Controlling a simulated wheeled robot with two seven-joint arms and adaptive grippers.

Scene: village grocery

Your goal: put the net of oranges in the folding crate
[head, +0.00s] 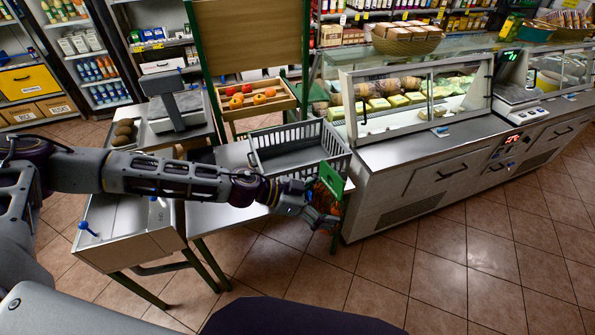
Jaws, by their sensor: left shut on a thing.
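The net of oranges is at the end of my left arm, in front of the folding crate's right end. Its green label (331,180) shows best, and the dark orange net below it is partly hidden by my fingers. My left gripper (322,208) is shut on the net. The grey folding crate (262,172) stands open on the table, with slatted walls and a bare-looking inside. The net is outside the crate, on the near side of its right corner; I cannot tell whether they touch. My right gripper is not in view.
The glass deli counter (420,150) stands close to the right of the crate. A scale (178,112) and a fruit stand (258,105) are behind and left. My left arm reaches above the table (215,217). The tiled floor in front is clear.

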